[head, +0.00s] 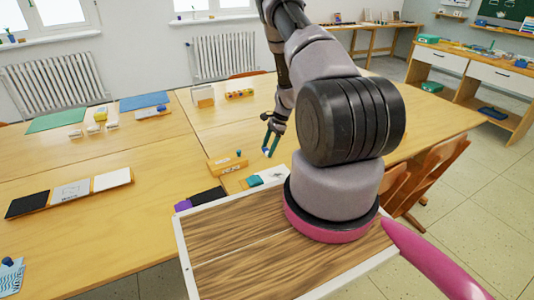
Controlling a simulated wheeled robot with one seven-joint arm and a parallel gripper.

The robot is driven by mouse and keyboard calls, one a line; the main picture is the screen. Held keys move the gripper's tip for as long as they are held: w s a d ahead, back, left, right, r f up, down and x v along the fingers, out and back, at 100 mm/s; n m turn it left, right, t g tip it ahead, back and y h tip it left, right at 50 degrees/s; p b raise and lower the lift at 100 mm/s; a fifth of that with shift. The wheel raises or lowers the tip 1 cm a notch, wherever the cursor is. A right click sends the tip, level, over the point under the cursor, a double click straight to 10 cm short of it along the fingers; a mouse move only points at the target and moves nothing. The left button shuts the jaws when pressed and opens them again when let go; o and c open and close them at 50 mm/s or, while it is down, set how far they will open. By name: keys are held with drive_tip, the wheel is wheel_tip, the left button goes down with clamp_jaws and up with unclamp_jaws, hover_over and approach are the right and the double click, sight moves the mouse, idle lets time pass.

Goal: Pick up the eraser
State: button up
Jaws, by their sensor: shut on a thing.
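My gripper (270,141) hangs over the middle of the wooden table, seen small beyond my arm, with its fingers pointing down. It is shut on a small blue thing between the fingertips, apparently the eraser (266,151). The fingers hide much of it, so its shape is hard to tell. It appears to be held above the table top, just beyond a small wooden holder.
The wooden holder (228,163) and a tray with teal and white pieces (266,178) are near the gripper. Small blocks and green (56,121) and blue (144,101) sheets lie at left. A wooden chair (433,163) stands at right. The left table's middle is clear.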

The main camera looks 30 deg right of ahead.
sight(268, 150)
drive_tip(key=shift+r, duration=0.1)
wheel_tip(268, 150, up, 10)
drive_tip(key=shift+f, duration=0.1)
idle(0.3)
